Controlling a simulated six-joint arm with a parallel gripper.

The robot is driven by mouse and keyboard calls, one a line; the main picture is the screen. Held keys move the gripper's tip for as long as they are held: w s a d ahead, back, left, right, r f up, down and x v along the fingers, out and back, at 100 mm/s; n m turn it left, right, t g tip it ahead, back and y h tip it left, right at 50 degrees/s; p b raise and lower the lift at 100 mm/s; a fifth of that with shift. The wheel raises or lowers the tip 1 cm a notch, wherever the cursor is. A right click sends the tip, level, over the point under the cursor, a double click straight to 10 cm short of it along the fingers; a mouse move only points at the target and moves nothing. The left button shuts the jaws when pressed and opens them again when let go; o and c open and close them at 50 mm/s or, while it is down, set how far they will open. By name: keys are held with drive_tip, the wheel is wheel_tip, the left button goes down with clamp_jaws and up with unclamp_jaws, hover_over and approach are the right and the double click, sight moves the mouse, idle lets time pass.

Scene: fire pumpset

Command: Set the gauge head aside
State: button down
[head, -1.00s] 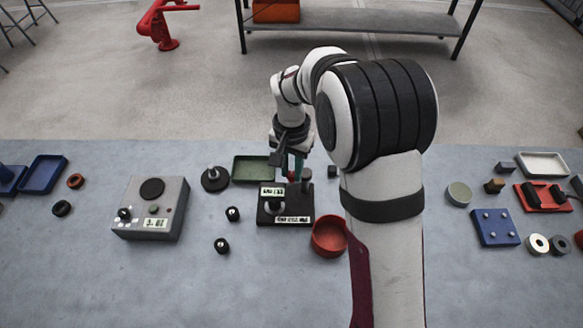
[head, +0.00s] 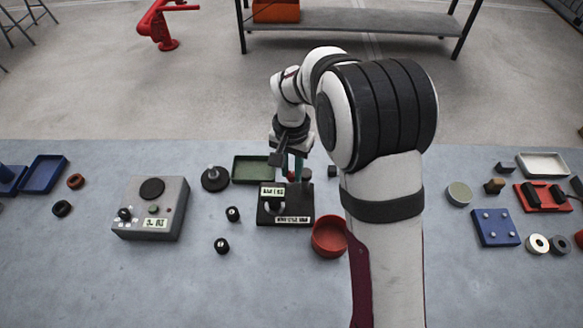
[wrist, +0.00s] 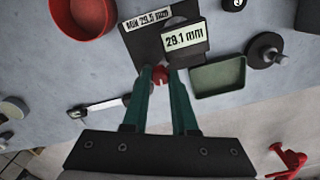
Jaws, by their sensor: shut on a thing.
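The gauge stands on the bench with its black base (head: 298,211). The dark gauge head with a light display (head: 272,191) is at the base's far side. In the wrist view the gauge head's display (wrist: 185,38) reads 28.1 mm, and the base (wrist: 140,43) bears a second label with a minimum value. My gripper (head: 291,174) points down at the far side of the gauge. In the wrist view its teal fingers (wrist: 160,72) are shut on the small red part at the near edge of the gauge head. I cannot tell whether the head is clear of the base.
A green tray (head: 251,169) lies behind left of the gauge, beside a black disc with a post (head: 215,179). A red bowl (head: 329,237) stands close right. A grey console (head: 151,208) and small black parts are left. A caliper-like tool (wrist: 100,110) lies near the fingers.

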drive_tip(key=shift+w, duration=0.1)
drive_tip(key=shift+w+d+m, duration=0.1)
drive_tip(key=shift+w+m, duration=0.75)
drive_tip(key=shift+m, duration=1.8)
drive_tip(key=shift+w+d+m, duration=0.1)
drive_tip(key=shift+w+m, duration=0.75)
drive_tip(key=shift+m, duration=1.85)
drive_tip(key=shift+w+d+m, duration=0.1)
drive_tip(key=shift+w+m, duration=0.75)
drive_tip(key=shift+m, duration=1.8)
drive_tip(key=c, duration=0.7)
unclamp_jaws()
